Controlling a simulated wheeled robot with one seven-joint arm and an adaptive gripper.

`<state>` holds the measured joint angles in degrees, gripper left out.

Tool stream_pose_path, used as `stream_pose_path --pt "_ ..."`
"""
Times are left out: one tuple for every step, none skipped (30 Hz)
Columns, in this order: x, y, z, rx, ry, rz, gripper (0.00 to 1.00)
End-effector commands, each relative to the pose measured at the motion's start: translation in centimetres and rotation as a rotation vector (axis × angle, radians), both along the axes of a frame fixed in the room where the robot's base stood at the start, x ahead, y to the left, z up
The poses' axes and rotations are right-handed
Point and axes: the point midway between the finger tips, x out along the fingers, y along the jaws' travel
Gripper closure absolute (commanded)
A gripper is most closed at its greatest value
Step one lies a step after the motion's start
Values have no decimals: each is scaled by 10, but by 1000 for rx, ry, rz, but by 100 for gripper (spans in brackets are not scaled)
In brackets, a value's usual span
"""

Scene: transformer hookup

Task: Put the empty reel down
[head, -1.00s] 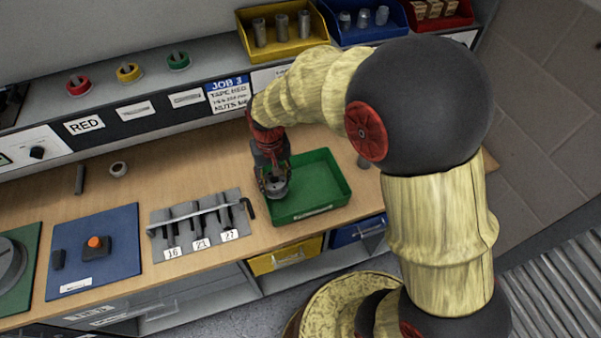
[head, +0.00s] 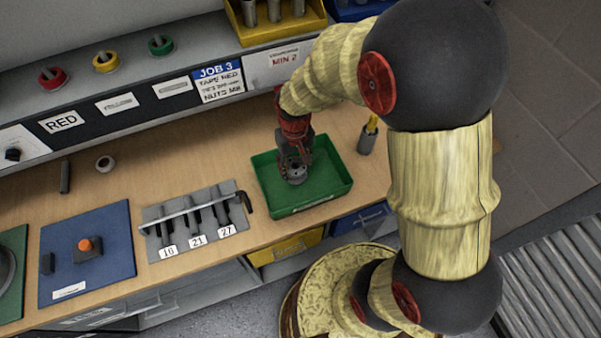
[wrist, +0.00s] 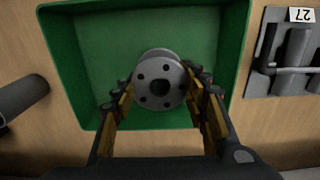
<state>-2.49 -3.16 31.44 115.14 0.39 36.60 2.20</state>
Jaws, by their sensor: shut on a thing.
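The empty reel (wrist: 158,80) is a grey round piece with a dark centre hole and a ring of small holes in its face. My gripper (wrist: 161,92) is shut on it, with a finger on each side. In the head view the reel (head: 297,174) shows small under my gripper (head: 294,163), over the middle of the green tray (head: 334,183). In the wrist view the green tray (wrist: 92,60) surrounds the reel on its far side and both sides. I cannot tell whether the reel touches the tray floor.
A grey rack (head: 154,214) with tools labelled 16, 21 and 27 stands left of the tray. A dark cup (head: 367,142) stands to its right. A blue mat (head: 115,255) lies further left. Tape rolls and bins sit on the back shelf. Bare wood shows behind the rack.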

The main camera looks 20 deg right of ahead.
Motion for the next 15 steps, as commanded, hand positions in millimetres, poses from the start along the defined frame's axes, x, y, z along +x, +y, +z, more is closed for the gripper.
stream_pose_path --pt "1 -5 -7 0 1 -2 89" --pt "2 -7 -9 0 0 -2 89" --pt "3 -9 -12 0 0 -1 89" --pt "3 -10 -13 0 0 -1 89" --pt "3 -11 -14 0 0 0 89" --pt "4 -12 -15 0 0 0 89" --pt "4 -12 -16 0 0 0 89" --pt "4 -14 -18 0 1 -1 89" --pt "5 -16 -21 0 1 -1 89" --pt "5 -18 -24 0 1 -1 89" --pt "6 -21 -27 0 1 -2 89" --pt "6 -19 -34 0 1 0 89" --pt "6 -19 -39 0 1 1 89" --pt "5 -19 -44 0 2 1 89" --pt "6 -19 -50 0 2 1 89"
